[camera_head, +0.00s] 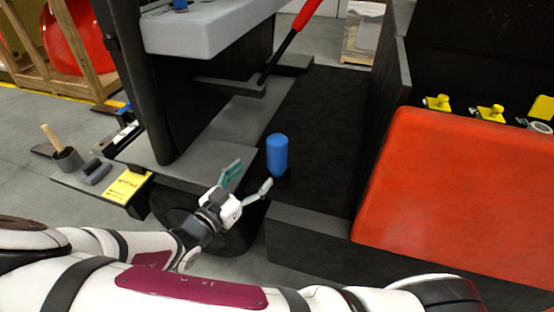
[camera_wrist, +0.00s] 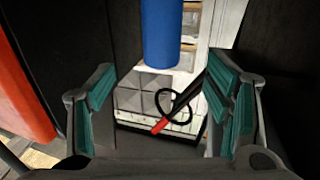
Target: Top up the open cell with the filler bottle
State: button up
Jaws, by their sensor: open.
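A blue cylinder with a rounded top, which looks like the filler bottle (camera_head: 277,153), stands upright over the dark floor in the middle of the head view. Its lower end is near my gripper's right finger. My gripper (camera_head: 252,175) is open, just left of and below the bottle. A round pale-rimmed opening (camera_head: 540,127), possibly the open cell, is at the far right, beside yellow caps (camera_head: 490,113).
A large orange panel (camera_head: 455,195) fills the right, below the caps. A dark upright wall (camera_head: 385,115) stands left of it. A red-handled lever (camera_head: 290,40) leans at the back.

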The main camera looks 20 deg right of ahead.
aim_at(277, 148)
jog(key=b+x, duration=0.3)
jog(key=x, duration=0.9)
jog(key=shift+w+d, duration=0.25)
jog(key=shift+w, duration=0.1)
jog(key=shift+c, duration=0.6)
jog(key=c, duration=1.4)
jog(key=shift+c, duration=0.5)
jog(key=shift+r, duration=0.1)
